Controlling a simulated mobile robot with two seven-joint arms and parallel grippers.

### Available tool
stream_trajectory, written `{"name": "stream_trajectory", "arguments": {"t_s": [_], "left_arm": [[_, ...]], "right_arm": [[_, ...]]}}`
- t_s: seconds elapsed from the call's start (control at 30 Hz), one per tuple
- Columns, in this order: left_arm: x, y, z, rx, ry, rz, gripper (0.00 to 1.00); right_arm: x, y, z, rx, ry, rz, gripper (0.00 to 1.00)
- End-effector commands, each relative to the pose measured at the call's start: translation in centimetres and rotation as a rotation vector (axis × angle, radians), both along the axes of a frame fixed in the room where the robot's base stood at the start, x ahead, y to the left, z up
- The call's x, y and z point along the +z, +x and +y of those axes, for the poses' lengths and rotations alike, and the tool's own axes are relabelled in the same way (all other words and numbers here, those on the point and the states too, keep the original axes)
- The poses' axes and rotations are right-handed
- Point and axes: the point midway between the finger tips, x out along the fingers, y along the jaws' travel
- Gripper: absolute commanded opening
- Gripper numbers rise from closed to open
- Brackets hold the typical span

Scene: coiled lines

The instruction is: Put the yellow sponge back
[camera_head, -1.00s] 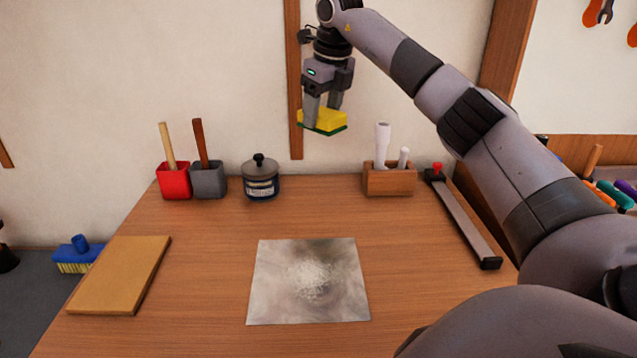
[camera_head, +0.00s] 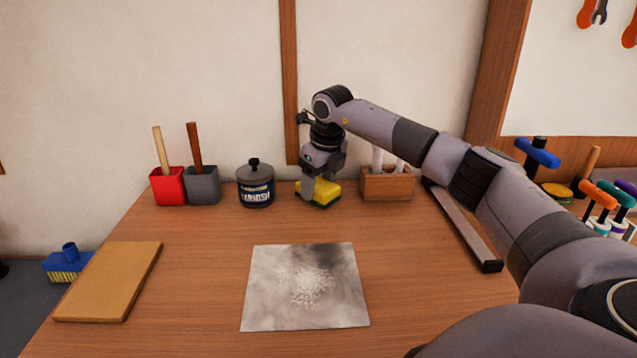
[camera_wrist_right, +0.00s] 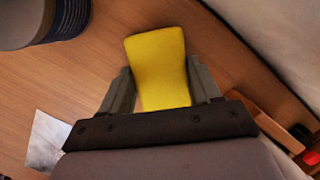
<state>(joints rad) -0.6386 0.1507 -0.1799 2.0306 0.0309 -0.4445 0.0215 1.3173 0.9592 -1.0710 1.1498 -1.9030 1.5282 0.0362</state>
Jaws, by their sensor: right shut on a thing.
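The yellow sponge (camera_head: 322,191) has a dark green underside. It is at the back of the wooden table, between the dark varnish jar and the wooden holder, at or very near the table top. My right gripper (camera_head: 322,188) is above it, pointing down, with its fingers shut on the sponge. In the right wrist view the sponge (camera_wrist_right: 160,70) sits between the two grey fingers (camera_wrist_right: 162,95) and sticks out past them. Whether its underside touches the table is hard to tell. My left gripper is not in view.
The varnish jar (camera_head: 255,186) stands left of the sponge, the wooden holder (camera_head: 387,186) right. Red (camera_head: 168,187) and grey (camera_head: 203,186) pots with handles stand farther left. A powder-marked sheet (camera_head: 304,288) lies in the middle, a board (camera_head: 110,282) at left, a long clamp (camera_head: 465,225) at right.

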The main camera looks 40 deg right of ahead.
Motion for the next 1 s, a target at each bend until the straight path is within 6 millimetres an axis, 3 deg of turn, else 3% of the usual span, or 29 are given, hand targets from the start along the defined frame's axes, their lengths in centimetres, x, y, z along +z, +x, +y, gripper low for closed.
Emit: {"name": "stream_trajectory", "arguments": {"t_s": [0.27, 0.3, 0.37, 0.73, 0.87, 1.0], "left_arm": [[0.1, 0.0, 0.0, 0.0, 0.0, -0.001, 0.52], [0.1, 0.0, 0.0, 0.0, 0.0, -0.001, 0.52], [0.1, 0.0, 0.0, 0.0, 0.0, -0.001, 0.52], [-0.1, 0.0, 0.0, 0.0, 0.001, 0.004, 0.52], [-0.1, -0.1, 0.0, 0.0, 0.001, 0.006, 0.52], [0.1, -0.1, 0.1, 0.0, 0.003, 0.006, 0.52]], "right_arm": [[-0.2, 0.0, 0.0, 0.0, 0.0, 0.001, 0.38], [-0.2, 0.0, 0.0, 0.0, -0.001, 0.0, 0.72], [-0.2, 0.0, 0.0, 0.0, -0.001, 0.0, 0.88], [0.4, 0.0, 0.0, 0.0, -0.001, -0.002, 0.88], [2.3, -0.4, 0.0, 0.0, -0.001, -0.004, 0.88], [5.3, -1.1, 0.2, 0.001, -0.001, -0.006, 0.88]]}}
